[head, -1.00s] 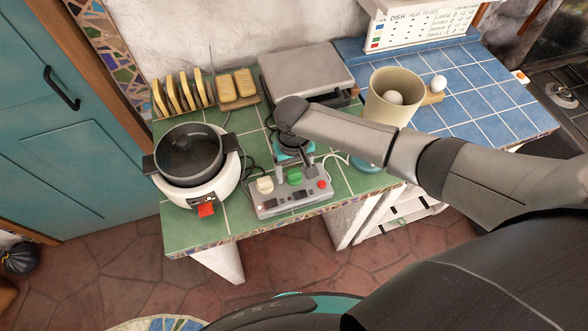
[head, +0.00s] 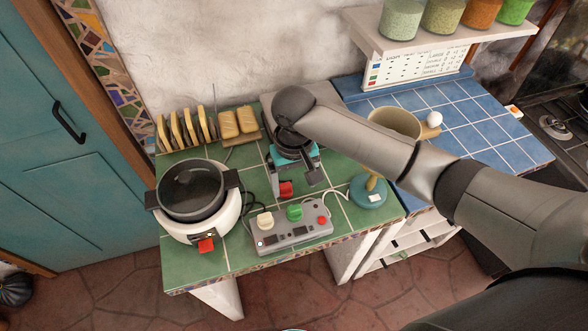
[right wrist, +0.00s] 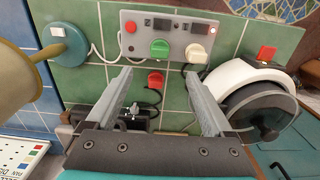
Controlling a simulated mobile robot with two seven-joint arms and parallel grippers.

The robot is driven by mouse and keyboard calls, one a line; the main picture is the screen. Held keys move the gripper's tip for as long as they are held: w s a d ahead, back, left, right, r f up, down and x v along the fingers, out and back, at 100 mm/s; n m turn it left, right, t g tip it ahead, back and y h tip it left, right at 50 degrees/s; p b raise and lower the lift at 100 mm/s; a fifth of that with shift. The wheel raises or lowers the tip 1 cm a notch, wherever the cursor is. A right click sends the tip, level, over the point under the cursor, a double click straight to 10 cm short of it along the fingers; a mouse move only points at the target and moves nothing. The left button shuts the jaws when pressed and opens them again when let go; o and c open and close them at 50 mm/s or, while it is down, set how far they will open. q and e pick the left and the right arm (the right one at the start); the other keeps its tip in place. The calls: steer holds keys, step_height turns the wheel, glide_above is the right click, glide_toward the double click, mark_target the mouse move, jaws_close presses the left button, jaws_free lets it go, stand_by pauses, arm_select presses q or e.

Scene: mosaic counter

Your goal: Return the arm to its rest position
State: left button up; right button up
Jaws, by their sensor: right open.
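My right arm (head: 370,150) reaches in from the right across the counter. Its right gripper (head: 295,180) points down above the green tiles, behind the grey control box (head: 292,232). In the right wrist view the two fingers of the right gripper (right wrist: 158,78) stand wide apart, with nothing held between them. A red button (right wrist: 155,79) on a dark device shows beyond the gap; it also shows in the head view (head: 286,188). My left gripper is not in view.
A white cooker (head: 175,228) with a dark lid stands left. Toast slices (head: 180,130) stand behind it. A beige cup (head: 396,122), partly hidden by my arm, and an egg (head: 434,119) are right. A shelf with jars (head: 425,45) hangs above. Blue tiles at right are largely clear.

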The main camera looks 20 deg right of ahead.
step_height(320, 180, up, 4)
steer(key=shift+f, duration=0.1)
